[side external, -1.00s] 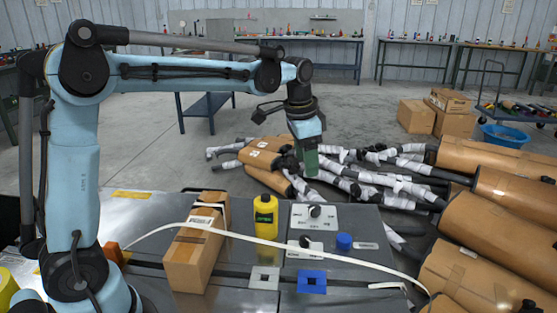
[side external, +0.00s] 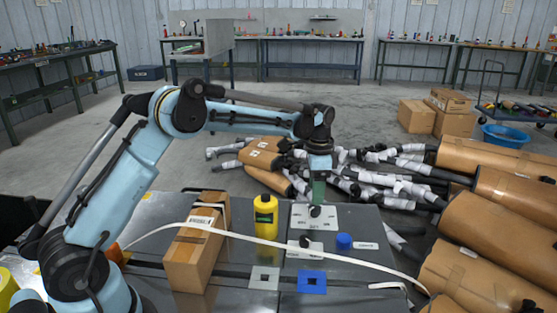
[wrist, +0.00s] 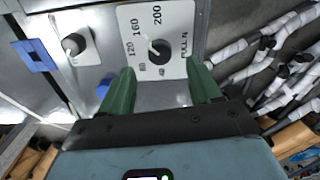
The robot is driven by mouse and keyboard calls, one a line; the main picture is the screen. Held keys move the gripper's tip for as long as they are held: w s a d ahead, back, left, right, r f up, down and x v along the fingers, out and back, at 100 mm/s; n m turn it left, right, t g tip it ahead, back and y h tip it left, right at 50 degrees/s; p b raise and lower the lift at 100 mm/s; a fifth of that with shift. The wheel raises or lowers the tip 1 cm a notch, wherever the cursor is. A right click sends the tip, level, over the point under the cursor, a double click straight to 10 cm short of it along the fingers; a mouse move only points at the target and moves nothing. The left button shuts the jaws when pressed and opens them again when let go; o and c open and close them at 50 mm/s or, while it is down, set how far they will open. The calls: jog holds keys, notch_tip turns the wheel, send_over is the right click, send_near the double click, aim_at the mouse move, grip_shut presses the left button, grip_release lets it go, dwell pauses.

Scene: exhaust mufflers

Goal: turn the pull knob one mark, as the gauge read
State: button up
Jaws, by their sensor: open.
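The pull knob (wrist: 160,52) is black and round, on a white dial plate (wrist: 183,20) marked 40 to 200 and "PULL N". Its exact pointer setting is too small to read surely. In the side view the knob (side external: 316,211) is at the back of the grey bench top. My gripper (wrist: 163,69) has two green fingers, open and empty. In the side view my gripper (side external: 318,201) points down just above the knob. In the wrist view the knob lies ahead of the gap between the fingertips; contact is not visible. I cannot identify a gauge reading.
A second black knob (wrist: 75,44) is on a smaller plate nearby. A blue cap (side external: 343,241), yellow bottle (side external: 265,216) and strapped carton (side external: 190,262) stand on the bench. A white strap (side external: 355,255) crosses it. Wrapped pipes (side external: 410,180) lie behind.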

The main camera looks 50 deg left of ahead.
aim_at(315, 207)
notch_tip(315, 207, down, 6)
jog(key=shift+r, duration=0.1)
dwell(0.4)
jog(key=c, duration=1)
jog(key=shift+c, duration=0.2)
jog(key=shift+n, duration=0.3)
jog(key=n, duration=0.8)
